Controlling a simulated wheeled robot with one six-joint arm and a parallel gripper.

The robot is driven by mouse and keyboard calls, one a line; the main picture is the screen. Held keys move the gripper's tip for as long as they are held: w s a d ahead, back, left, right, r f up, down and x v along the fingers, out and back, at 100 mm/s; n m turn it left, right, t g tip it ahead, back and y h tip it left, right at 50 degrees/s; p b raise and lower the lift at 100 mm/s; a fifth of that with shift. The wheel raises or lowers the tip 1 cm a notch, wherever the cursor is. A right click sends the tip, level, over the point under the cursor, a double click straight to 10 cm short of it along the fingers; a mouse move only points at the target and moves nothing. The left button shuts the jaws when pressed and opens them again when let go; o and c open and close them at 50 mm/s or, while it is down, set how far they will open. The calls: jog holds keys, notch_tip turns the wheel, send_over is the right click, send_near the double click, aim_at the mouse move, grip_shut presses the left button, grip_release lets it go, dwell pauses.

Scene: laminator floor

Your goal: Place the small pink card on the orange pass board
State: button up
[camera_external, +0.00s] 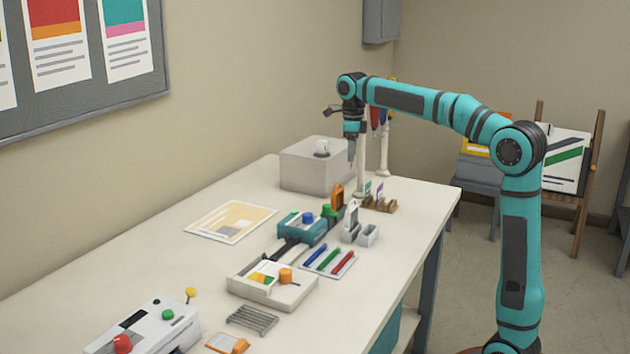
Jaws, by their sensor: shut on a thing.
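My gripper (351,158) points down above the far part of the white table, in front of the grey box. It is shut on a thin, small thing; only a tiny pinkish sliver shows at the tips, and I take it for the small pink card. A small flat orange board (228,343) lies at the near edge of the table, cut by the frame's bottom; it looks like the orange pass board, but I cannot be sure. My gripper is far from it.
A wooden rack (379,205) with small upright cards stands below my gripper. The grey box (318,165), teal device (302,228), pen tray (329,262), cream tray (272,291), wire rack (252,319) and white machine (145,328) crowd the table.

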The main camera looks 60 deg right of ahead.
jog(key=w+a+n, duration=0.2)
jog(key=w+a, duration=0.2)
jog(key=a, duration=0.7)
jog(key=w+a+n, duration=0.3)
jog(key=w+a, duration=0.1)
jog(key=a, duration=0.7)
jog(key=n, duration=0.9)
send_over(227, 345)
jog(key=shift+d+f, duration=0.1)
jog(key=shift+f, duration=7.65)
jog(key=shift+f, duration=0.6)
jog(key=o, duration=0.9)
jog(key=shift+o, duration=0.2)
